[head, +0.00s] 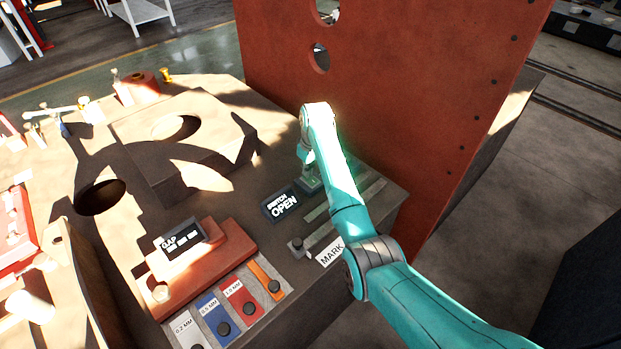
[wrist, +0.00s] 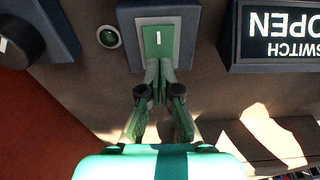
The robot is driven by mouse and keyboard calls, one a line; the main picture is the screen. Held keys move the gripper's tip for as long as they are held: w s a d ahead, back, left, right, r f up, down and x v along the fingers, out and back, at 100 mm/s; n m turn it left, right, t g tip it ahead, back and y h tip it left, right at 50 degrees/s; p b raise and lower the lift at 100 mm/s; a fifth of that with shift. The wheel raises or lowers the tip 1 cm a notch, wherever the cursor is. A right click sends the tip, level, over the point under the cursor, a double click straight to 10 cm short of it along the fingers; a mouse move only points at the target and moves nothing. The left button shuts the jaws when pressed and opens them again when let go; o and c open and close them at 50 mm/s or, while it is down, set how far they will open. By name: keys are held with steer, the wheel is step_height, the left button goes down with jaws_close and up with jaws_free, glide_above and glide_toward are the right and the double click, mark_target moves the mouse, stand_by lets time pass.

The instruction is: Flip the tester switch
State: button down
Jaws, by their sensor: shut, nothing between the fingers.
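The tester switch (wrist: 157,38) is a green rocker with a white bar mark, set in a grey plate, at the top middle of the wrist view. My gripper (wrist: 160,66) is shut and empty. Its fingertips are at the lower edge of the rocker in that view; I cannot tell whether they touch it. A dark sign (wrist: 281,38) reading "SWITCH OPEN" is upside down to the right of the switch. The sign (head: 281,205) also shows in the head view. There, my arm and gripper mostly hide the switch.
A tall red panel (head: 400,80) stands behind my arm. A "GAP" display (head: 183,239) and coloured gauge strips (head: 225,318) are at the bench's front.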

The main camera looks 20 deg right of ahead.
steer(key=shift+f, duration=0.25)
steer(key=shift+r, duration=3.55)
